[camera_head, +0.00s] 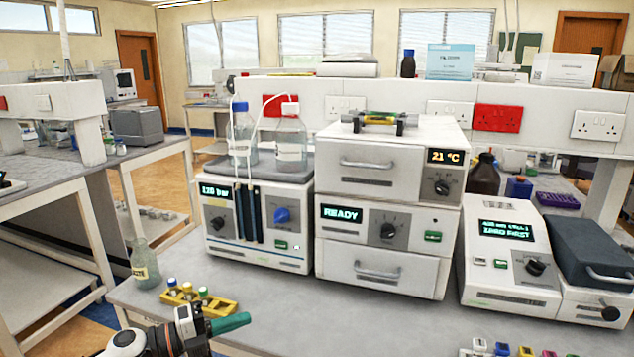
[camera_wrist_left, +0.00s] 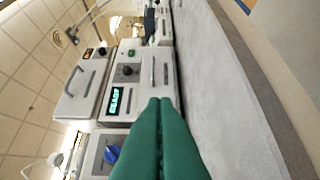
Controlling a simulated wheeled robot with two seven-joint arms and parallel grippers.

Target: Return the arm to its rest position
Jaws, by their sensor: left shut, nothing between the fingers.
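My left gripper (camera_head: 232,323) shows at the bottom left of the head view, with green fingers above the bench's front edge. In the left wrist view its two green fingers (camera_wrist_left: 160,125) lie pressed together with nothing between them. The fingers point toward the stack of white instruments and are apart from it. My right gripper is not in view.
A yellow rack (camera_head: 203,300) with several capped vials and a clear bottle (camera_head: 145,265) stand close to my left gripper. A pump unit (camera_head: 258,225), an instrument stack (camera_head: 385,215) and a photometer (camera_head: 510,260) stand behind.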

